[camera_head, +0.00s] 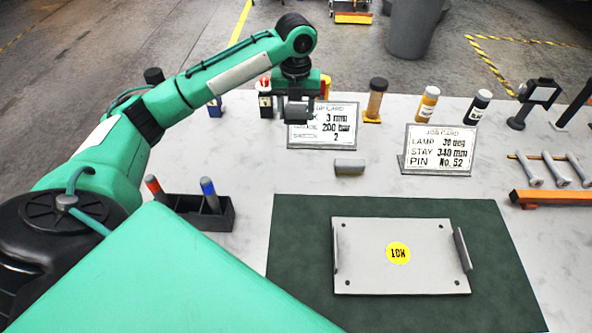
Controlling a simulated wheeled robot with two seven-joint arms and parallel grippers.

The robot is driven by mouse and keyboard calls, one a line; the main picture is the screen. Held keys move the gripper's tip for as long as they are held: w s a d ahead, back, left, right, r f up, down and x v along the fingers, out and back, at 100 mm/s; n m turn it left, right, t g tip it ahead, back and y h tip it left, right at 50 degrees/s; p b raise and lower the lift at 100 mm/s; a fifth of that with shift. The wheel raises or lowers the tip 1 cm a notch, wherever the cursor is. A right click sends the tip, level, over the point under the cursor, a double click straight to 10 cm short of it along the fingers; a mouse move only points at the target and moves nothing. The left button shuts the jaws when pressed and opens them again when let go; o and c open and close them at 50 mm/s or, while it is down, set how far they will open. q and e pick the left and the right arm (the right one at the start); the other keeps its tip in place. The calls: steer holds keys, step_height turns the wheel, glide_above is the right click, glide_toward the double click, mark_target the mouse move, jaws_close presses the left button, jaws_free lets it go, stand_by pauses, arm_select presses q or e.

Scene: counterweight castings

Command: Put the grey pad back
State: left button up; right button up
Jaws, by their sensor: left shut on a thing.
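My left gripper (295,108) hangs at the end of the green arm, behind and left of the middle of the table, in front of the left job card. It is shut on a small grey piece (294,111), which looks like the grey pad; the fingers and wrist partly hide it. A similar grey block (349,167) lies on the table between the two cards. A light grey plate (365,270) with a yellow round label and upright grey pieces at its left and right sides lies on the dark green mat (300,225). My right gripper is not in view.
The left job card (345,133) and right job card (437,150) stand on the table. A black holder (222,219) with red and blue tools is at left. Bottles (427,104) stand at the back; an orange rack (560,197) is at right. The table is clear between holder and grey block.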

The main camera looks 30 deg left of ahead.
arm_select(q)
steer(key=p, duration=0.3)
glide_above(296, 171)
step_height(296, 171, down, 16)
steer(key=shift+s+r, duration=0.1)
steer(key=shift+r, duration=0.05)
step_height(296, 171, down, 4)
steer(key=shift+r+p, duration=0.2)
steer(key=shift+p, duration=0.75)
steer(key=shift+f, duration=0.15)
steer(key=shift+f, duration=0.1)
steer(key=shift+f, duration=0.15)
steer(key=o, duration=0.6)
steer(key=shift+f, duration=0.1)
steer(key=o, duration=0.4)
steer(key=shift+o, duration=0.2)
